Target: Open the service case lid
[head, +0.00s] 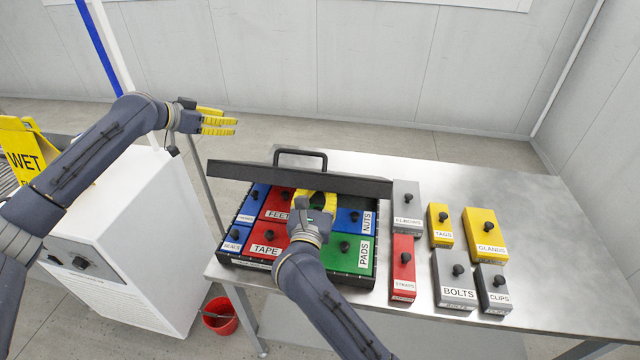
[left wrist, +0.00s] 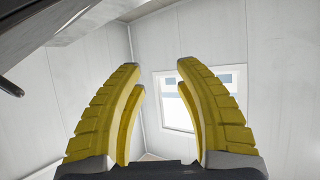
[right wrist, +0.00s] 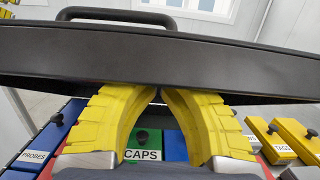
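The service case (head: 245,262) sits at the left end of the steel table, with labelled red, blue and green boxes inside. Its dark lid (head: 345,184) is raised off the case and seen nearly edge-on, with a black handle (head: 301,153) above it. My right gripper (head: 318,196) is over the case; in the right wrist view its fingertips (right wrist: 160,90) come together at the lid's lower edge, the very tips partly hidden. Nothing shows gripped between them. My left gripper (head: 236,126) is open and empty, left of and above the lid; its fingers (left wrist: 160,64) are apart.
Right of the case stand several knobbed boxes, including the red straps box (head: 403,280), grey bolts box (head: 455,290) and yellow glands box (head: 484,240). A white cabinet (head: 150,230) and a red bucket (head: 220,316) are at left. The table's right part is clear.

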